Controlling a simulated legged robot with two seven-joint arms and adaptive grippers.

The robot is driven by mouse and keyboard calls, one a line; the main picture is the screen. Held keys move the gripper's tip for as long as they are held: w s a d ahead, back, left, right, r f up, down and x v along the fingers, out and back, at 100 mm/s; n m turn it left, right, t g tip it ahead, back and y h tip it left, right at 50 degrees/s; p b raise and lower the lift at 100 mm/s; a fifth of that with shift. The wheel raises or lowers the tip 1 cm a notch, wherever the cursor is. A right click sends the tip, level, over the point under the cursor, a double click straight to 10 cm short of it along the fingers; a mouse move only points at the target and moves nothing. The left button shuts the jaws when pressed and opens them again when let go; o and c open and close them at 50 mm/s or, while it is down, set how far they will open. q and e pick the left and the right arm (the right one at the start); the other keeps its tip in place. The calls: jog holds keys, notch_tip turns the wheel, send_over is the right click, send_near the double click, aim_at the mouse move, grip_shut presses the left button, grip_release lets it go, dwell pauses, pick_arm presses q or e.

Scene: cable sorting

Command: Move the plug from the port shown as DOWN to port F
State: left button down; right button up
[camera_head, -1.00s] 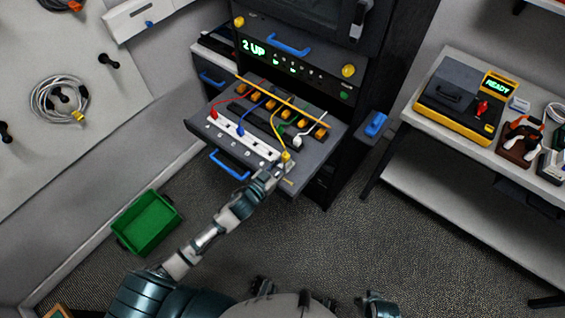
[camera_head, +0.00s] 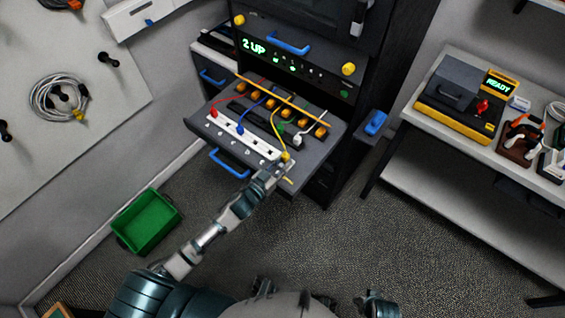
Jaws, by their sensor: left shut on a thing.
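A white port strip (camera_head: 262,145) lies on the pulled-out rack tray, with small labels along its front edge. A red plug (camera_head: 214,114), a blue plug (camera_head: 240,131) and a yellow plug (camera_head: 286,156) sit along the strip from left to right. The yellow plug is at its right end. My left gripper (camera_head: 279,168) reaches in from the lower left and is shut on the yellow plug, its fingers partly hiding it. Whether the plug is fully seated cannot be told. The display (camera_head: 254,46) reads "2 UP", with small green lights beside it.
The tray (camera_head: 229,154) has a blue handle at its front. An orange bar (camera_head: 281,103) crosses above the cables. A green bin (camera_head: 147,222) stands on the floor, and a bench is at right.

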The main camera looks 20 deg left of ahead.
pick_arm(q)
jog(key=shift+p, duration=0.3)
dwell(0.4)
jog(key=shift+r, duration=0.35)
jog(key=shift+r+p, duration=0.55)
jog(key=shift+p, duration=0.2)
jog(key=shift+r+p, duration=0.1)
jog(key=shift+p, duration=0.5)
dwell(0.9)
jog(key=shift+f+b, duration=0.35)
jog(key=shift+f, duration=0.85)
dwell(1.7)
jog(key=shift+c, duration=2.1)
grip_release()
jog(key=shift+s+f, duration=0.1)
jog(key=shift+f, duration=0.05)
